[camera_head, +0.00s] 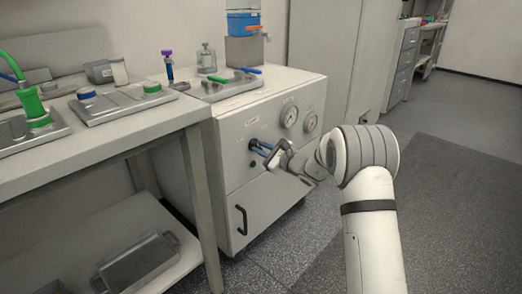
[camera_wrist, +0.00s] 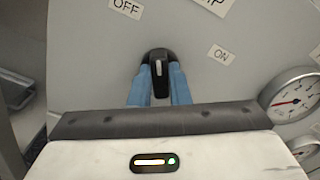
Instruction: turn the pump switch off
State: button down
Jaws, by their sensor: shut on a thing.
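The pump switch (camera_wrist: 160,60) is a black rotary knob with a white pointer line on the cabinet's front panel. In the wrist view, the pointer stands nearly straight up, between the OFF label (camera_wrist: 127,8) at upper left and the ON label (camera_wrist: 221,54) at right. My gripper (camera_wrist: 160,88) has its blue fingers on either side of the knob and is shut on it. In the head view, my gripper (camera_head: 262,147) reaches the panel from the right, and its fingers partly hide the switch.
A black door handle (camera_head: 242,220) is below. A bench (camera_head: 110,125) with trays and bottles stands left. The floor at right is clear.

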jog(key=c, duration=1.4)
grip_release()
jog(key=shift+o, duration=0.2)
jog(key=p+v, duration=0.2)
jog(key=v, duration=0.6)
jog(key=shift+w, duration=0.1)
